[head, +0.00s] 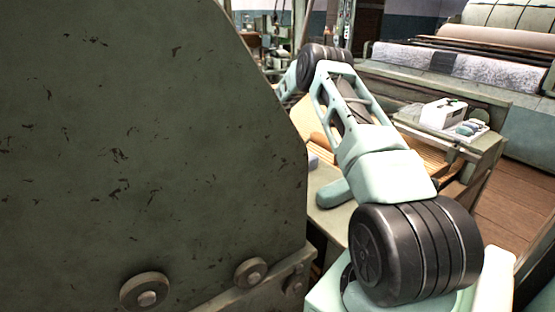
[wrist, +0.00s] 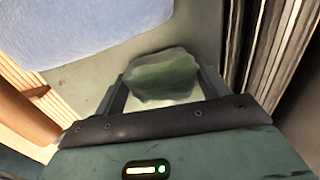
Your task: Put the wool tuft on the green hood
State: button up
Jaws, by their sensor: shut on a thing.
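My gripper (wrist: 163,88) is shut on a soft-edged green lump with pale edges, which appears to be the wool tuft (wrist: 163,73). The tuft sits between the two fingers, over a grey-green surface (wrist: 90,72) in the wrist view. In the head view my gripper and the tuft are hidden from sight. A large grey-green metal panel (head: 140,140) with chipped paint fills the left of the head view. I cannot tell whether the panel or the surface below the tuft belongs to the green hood.
A pale blue-white mass (wrist: 80,25) lies at the wrist view's upper left. Dark upright slats (wrist: 275,45) stand close on the right. In the head view, a bench with a white box (head: 443,113) stands at the right, before a large roller machine (head: 460,66).

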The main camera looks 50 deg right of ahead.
aim_at(278, 155)
jog(key=o, duration=0.9)
jog(key=shift+f, duration=0.1)
jog(key=shift+o, duration=0.2)
notch_tip(278, 155, up, 12)
jog(key=shift+p, duration=0.3)
jog(key=shift+r, duration=0.2)
